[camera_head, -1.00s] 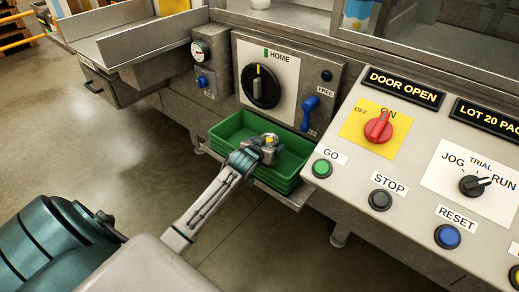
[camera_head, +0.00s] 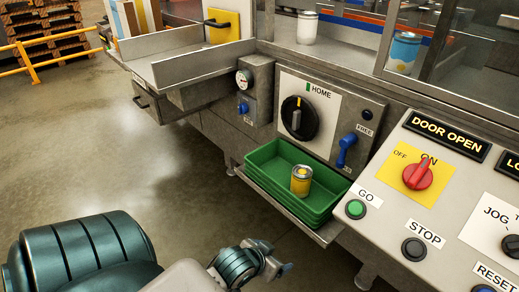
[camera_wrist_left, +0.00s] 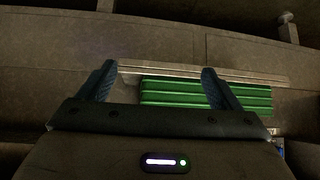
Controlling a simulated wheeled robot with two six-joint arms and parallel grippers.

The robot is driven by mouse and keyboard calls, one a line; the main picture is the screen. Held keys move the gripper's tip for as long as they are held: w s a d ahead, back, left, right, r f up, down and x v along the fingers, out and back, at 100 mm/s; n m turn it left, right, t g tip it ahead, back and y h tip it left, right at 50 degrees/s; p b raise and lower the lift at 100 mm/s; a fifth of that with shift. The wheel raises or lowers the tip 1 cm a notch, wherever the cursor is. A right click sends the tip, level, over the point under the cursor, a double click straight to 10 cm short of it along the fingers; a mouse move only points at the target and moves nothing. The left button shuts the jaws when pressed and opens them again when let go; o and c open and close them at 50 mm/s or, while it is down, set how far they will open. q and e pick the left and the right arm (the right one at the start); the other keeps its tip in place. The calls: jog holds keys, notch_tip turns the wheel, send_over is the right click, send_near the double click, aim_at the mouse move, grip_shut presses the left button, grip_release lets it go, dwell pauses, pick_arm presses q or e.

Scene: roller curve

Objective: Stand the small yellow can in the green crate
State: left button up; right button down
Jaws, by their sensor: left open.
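The small yellow can (camera_head: 301,180) stands upright in the green crate (camera_head: 262,158), toward its right end, with its silver top showing. The crate rests on a metal shelf at the front of the machine. My left gripper (camera_head: 280,268) is open and empty, low in front of the crate and apart from it. In the left wrist view the open fingers (camera_wrist_left: 160,85) point toward the crate's stacked green side (camera_wrist_left: 190,95); the can does not show there. My right gripper is not in view.
The control panel (camera_head: 440,215) with its red switch (camera_head: 417,174) and buttons stands to the right. A blue lever (camera_head: 346,150) and the black HOME knob (camera_head: 299,118) sit above the crate. A metal chute (camera_head: 190,62) is at the upper left. The floor at left is clear.

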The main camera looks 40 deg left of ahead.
pick_arm(q)
jog(key=s+d+m+g+h, duration=0.1)
jog(key=s+d, duration=0.3)
jog(key=s, duration=0.6)
jog(key=shift+g, duration=0.6)
dwell(0.4)
